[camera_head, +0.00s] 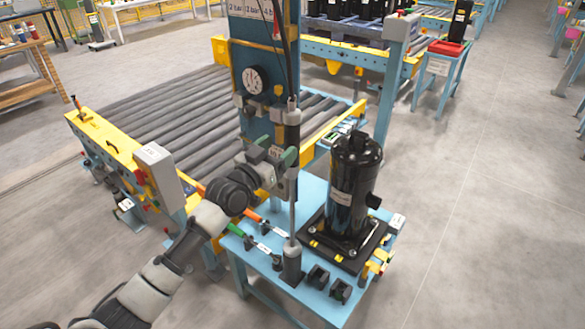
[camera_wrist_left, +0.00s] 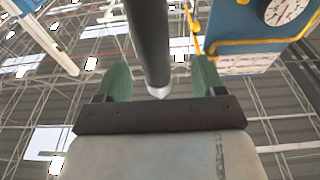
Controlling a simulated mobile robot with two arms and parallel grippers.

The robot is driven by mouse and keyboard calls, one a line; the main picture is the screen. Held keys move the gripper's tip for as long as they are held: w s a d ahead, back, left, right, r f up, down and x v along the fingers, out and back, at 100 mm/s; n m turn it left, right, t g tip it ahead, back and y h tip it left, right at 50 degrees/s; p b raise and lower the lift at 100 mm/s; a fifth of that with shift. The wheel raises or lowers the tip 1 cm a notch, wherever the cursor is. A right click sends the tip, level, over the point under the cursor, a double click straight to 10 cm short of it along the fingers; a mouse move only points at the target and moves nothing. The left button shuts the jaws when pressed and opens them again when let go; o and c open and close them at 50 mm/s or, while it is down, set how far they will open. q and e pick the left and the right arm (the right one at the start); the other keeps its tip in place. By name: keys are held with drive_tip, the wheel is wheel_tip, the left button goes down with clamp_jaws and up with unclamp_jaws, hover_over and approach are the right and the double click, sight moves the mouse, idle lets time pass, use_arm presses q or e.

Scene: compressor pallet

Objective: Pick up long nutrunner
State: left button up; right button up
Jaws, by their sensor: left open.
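In the left wrist view the dark nutrunner (camera_wrist_left: 148,40) stands between the open fingers of the gripper (camera_wrist_left: 162,75), with gaps visible on both sides. Part of the nutrunner's body is hidden behind the gripper in the head view. My right gripper is out of view.
A black compressor (camera_head: 352,188) stands on the table right of the shaft. Two small black blocks (camera_head: 318,277) and orange and green-handled tools lie nearby. The blue column (camera_head: 250,55) with a gauge is close behind the nutrunner. A roller conveyor (camera_head: 165,120) lies behind left.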

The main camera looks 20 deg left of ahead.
sight(287, 142)
use_arm(q)
drive_tip(key=x, duration=0.2)
drive_tip(key=p+x, duration=0.1)
drive_tip(key=x, duration=0.1)
drive_tip(key=shift+d+r, duration=0.1)
drive_tip(key=shift+d, duration=0.3)
drive_tip(key=shift+w+d+p, duration=0.15)
drive_tip(key=shift+w+p, duration=0.15)
drive_tip(key=shift+w, duration=0.1)
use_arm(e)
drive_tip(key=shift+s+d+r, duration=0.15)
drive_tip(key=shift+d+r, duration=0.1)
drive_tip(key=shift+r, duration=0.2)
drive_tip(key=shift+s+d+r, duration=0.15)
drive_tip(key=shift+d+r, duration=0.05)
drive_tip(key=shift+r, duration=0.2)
use_arm(q)
drive_tip(key=shift+s, duration=0.1)
drive_tip(key=shift+c, duration=1)
clamp_jaws()
drive_tip(key=shift+r, duration=0.2)
